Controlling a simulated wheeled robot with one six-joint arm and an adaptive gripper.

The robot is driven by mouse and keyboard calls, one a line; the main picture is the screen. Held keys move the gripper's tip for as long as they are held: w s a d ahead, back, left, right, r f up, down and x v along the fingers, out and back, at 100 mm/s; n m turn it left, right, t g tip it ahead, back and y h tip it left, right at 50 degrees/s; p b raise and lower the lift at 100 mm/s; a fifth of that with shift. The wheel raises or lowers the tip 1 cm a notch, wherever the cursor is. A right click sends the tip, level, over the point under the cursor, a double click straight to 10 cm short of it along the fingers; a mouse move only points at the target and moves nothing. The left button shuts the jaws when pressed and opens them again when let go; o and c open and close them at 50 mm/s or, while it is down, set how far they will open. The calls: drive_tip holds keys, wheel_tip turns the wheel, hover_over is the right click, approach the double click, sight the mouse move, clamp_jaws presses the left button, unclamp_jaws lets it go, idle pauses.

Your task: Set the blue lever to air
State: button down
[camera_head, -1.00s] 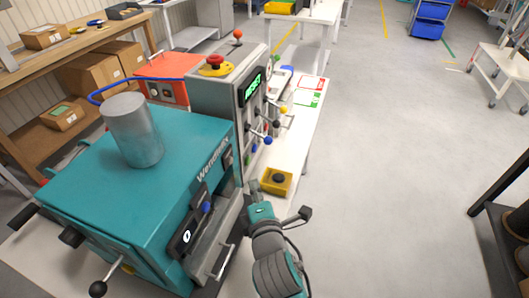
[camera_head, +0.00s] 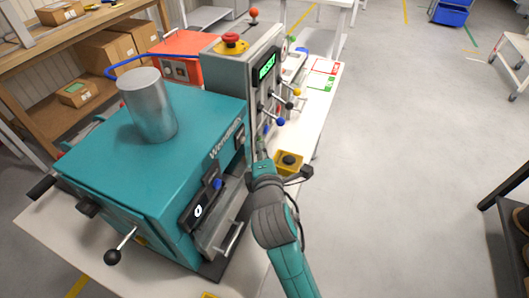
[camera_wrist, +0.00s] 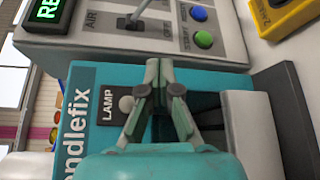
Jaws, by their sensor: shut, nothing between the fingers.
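The grey control panel (camera_head: 262,100) carries several levers with ball knobs. The one with the blue knob (camera_head: 281,122) sits below the black and yellow ones. In the wrist view a lever stem (camera_wrist: 134,20) shows beside the word AIR; its knob is cut off by the top edge, so its colour is hidden. My gripper (camera_head: 262,148) is shut and empty, low in front of the panel, beside the teal machine. In the wrist view the shut fingers (camera_wrist: 155,68) point toward the panel's lower edge, apart from the lever.
The teal machine (camera_head: 90,150) stands left of the arm, with a metal cylinder (camera_head: 148,104) on top and a LAMP plate (camera_wrist: 108,110). Another blue knob (camera_head: 217,184) is on its front. A yellow box (camera_head: 290,162) sits right of the gripper.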

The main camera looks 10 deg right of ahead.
sight(272, 116)
drive_tip(key=w+d, duration=0.4)
drive_tip(key=w, duration=0.2)
drive_tip(key=shift+w+d, duration=0.2)
drive_tip(key=shift+d, duration=0.1)
drive_tip(key=shift+s+d+r+n+g, duration=0.15)
drive_tip(key=shift+r+n+g, duration=0.2)
drive_tip(key=shift+n, duration=0.25)
idle(0.4)
drive_tip(key=r+n+g, duration=0.1)
drive_tip(key=r+n+g+h, duration=0.1)
drive_tip(key=r+n, duration=0.1)
drive_tip(key=shift+s+d+n+g+h, duration=0.1)
drive_tip(key=shift+d+n+g+h, duration=0.1)
drive_tip(key=shift+n+g+h, duration=0.15)
idle(0.4)
drive_tip(key=shift+r, duration=0.75)
